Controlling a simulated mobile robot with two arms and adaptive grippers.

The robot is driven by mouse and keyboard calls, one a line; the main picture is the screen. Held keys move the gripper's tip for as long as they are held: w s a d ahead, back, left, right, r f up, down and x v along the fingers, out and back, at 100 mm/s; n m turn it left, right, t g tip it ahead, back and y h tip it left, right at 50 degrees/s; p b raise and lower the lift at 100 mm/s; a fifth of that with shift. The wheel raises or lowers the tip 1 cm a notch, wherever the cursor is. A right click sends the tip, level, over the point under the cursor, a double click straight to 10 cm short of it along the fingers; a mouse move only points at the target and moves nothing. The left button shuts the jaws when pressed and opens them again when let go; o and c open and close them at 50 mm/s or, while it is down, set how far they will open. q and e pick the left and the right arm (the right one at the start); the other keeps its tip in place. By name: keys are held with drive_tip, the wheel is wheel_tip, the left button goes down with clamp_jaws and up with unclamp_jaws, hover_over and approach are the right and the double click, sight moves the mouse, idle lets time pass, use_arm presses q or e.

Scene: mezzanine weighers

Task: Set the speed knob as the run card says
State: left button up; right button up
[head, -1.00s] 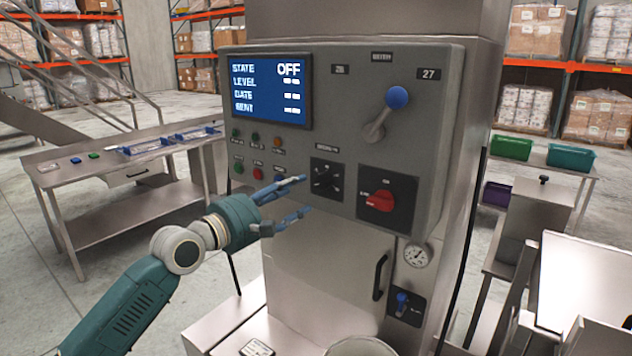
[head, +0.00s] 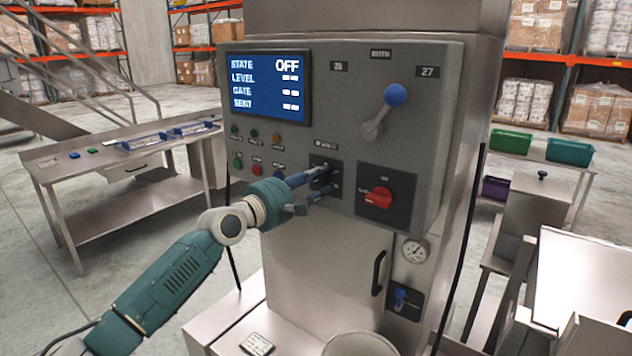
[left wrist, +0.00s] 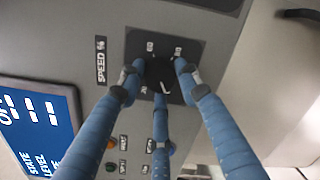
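The black speed knob (left wrist: 159,73) sits on a dark dial plate (left wrist: 197,38) beside a "SPEED %" label (left wrist: 101,60) in the left wrist view. A pale pointer mark shows on it; the dial numbers are too small to read surely. In the head view the dial plate (head: 335,190) is partly covered by my fingers. My left gripper (head: 328,181) is at the dial, its fingers spread around the knob; it also shows in the left wrist view (left wrist: 158,76). I cannot tell whether the fingertips touch the knob. My right gripper is out of view.
The screen (head: 268,87) reads STATE OFF, with dashes below. A red rotary switch (head: 379,198) is right of the dial, a blue-knobbed lever (head: 395,96) above it, and several push buttons (head: 238,163) to the left. A small white card (head: 257,344) lies on the ledge below.

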use_arm(q)
drive_tip(key=c, duration=0.5)
